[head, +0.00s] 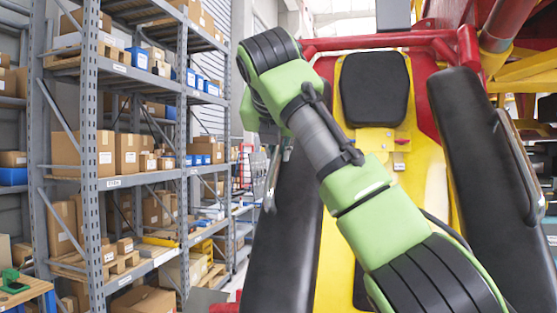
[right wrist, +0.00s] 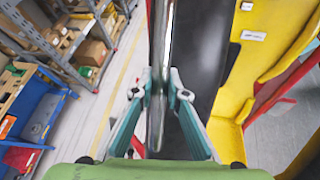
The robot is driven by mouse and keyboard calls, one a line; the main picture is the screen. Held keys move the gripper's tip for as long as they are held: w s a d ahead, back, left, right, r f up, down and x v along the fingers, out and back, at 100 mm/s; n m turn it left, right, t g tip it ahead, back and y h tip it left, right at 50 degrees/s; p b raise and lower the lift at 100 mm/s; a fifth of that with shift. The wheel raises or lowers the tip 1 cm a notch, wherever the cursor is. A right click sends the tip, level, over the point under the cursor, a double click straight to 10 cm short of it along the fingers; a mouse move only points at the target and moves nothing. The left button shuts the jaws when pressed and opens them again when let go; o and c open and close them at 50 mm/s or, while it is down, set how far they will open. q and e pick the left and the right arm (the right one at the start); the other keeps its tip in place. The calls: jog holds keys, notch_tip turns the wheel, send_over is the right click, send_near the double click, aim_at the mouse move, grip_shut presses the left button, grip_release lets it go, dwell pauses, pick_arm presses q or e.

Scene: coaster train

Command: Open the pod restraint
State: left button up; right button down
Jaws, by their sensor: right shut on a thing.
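The pod restraint shows as two long black padded arms, the left pad (head: 283,235) and the right pad (head: 480,150), over a yellow seat. Each pad carries a curved metal grab bar; the left bar (head: 271,182) and the right bar (head: 524,165) both show in the head view. In the right wrist view my right gripper (right wrist: 158,88) is shut on a metal grab bar (right wrist: 156,125), with a black pad (right wrist: 196,50) just beside it. In the head view my right arm crosses the seat, and its fingers are hidden. My left gripper is not in view.
A black headrest (head: 375,88) sits on the yellow seat back, with red frame tubes (head: 385,41) above. Tall grey shelving (head: 90,150) with cardboard boxes stands to the left. The wrist view shows open floor (right wrist: 110,105) left of the pod.

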jog(key=c, duration=2)
grip_release()
jog(key=shift+a, duration=0.1)
jog(key=shift+o, duration=0.2)
jog(key=shift+s, duration=0.2)
jog(key=v, duration=1.2)
jog(key=shift+c, duration=0.4)
